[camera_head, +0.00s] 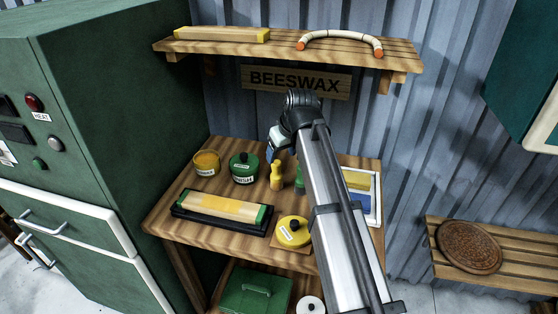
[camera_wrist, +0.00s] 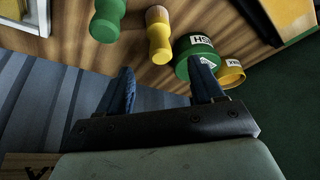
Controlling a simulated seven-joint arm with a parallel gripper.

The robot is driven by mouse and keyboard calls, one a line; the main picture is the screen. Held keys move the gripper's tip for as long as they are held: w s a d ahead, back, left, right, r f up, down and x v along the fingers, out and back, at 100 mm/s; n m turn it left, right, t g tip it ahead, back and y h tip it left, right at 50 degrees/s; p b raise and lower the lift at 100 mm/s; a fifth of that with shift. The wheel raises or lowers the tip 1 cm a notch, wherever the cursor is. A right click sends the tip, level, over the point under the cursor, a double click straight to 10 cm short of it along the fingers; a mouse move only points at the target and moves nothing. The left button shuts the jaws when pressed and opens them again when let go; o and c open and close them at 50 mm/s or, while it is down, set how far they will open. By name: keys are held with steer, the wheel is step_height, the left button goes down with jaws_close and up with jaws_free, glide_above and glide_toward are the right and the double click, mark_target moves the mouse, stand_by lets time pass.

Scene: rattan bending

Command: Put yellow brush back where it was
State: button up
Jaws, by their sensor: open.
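The yellow brush (camera_head: 276,176) stands upright on the wooden workbench (camera_head: 225,246), just right of the green tin. In the wrist view the yellow brush (camera_wrist: 159,38) shows a tan section at its far end and lies ahead of the gap between my fingers. A green brush-like piece (camera_wrist: 107,20) stands beside it, mostly hidden by my arm in the head view. My gripper (camera_wrist: 163,82) is open and empty, with a finger on each side of the view. In the head view my gripper (camera_head: 276,142) is above and behind the yellow brush, apart from it.
A green tin (camera_head: 244,168) and an open yellow tin (camera_head: 207,163) stand left of the brush. A dark tray (camera_head: 190,226) holds a yellow-and-green block. A shelf (camera_head: 400,56) and a BEESWAX sign (camera_head: 296,81) are behind.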

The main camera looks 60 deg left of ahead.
steer(key=shift+v, duration=1.7)
